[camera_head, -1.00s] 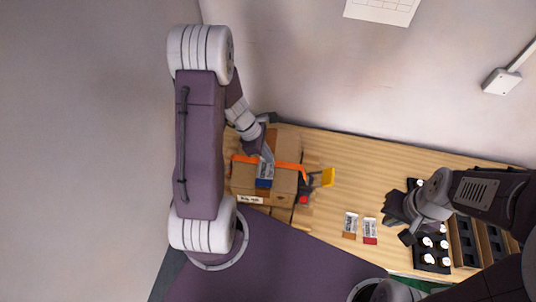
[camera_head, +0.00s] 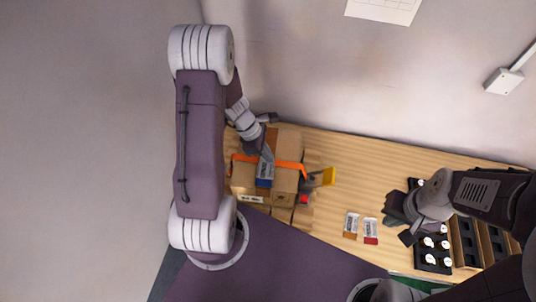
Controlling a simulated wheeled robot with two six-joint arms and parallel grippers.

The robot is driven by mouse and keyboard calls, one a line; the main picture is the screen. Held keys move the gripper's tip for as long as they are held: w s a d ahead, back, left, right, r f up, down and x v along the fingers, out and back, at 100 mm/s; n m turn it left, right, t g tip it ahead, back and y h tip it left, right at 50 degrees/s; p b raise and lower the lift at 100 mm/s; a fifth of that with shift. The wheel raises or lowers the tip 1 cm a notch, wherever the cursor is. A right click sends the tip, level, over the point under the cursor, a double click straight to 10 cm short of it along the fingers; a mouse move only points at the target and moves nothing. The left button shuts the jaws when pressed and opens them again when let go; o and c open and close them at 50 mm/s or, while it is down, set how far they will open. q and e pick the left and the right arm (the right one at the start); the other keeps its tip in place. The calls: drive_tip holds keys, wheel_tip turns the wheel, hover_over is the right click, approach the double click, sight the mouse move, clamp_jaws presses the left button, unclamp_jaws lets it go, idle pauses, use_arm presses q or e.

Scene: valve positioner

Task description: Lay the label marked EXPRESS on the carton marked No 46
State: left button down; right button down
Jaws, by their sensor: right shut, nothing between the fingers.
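My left gripper (camera_head: 266,153) is over the top of a brown carton (camera_head: 287,180) with orange tape at the left end of the table. A white and blue label (camera_head: 264,174) is at its fingertips, over the carton; I cannot tell whether it is held or lies free, and its print is too small to read. The carton's front has a white marking (camera_head: 250,198) that I cannot read for sure. Two more labels lie flat on the table, one brownish-orange (camera_head: 351,225) and one red (camera_head: 370,231). My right gripper (camera_head: 402,222) is shut and empty, to the right of these labels.
A yellow object (camera_head: 328,176) and a small red one (camera_head: 304,199) are beside the carton's right side. A black tray (camera_head: 432,262) with white round items is at the right, next to dark bins (camera_head: 478,240). The wooden table (camera_head: 365,175) is clear in the middle.

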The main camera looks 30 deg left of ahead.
use_arm(q)
drive_tip(key=shift+f, duration=0.2)
idle(0.4)
drive_tip(key=c, duration=1.6)
unclamp_jaws()
drive_tip(key=v, duration=0.9)
drive_tip(key=shift+r+b, duration=0.1)
drive_tip(key=shift+b, duration=0.25)
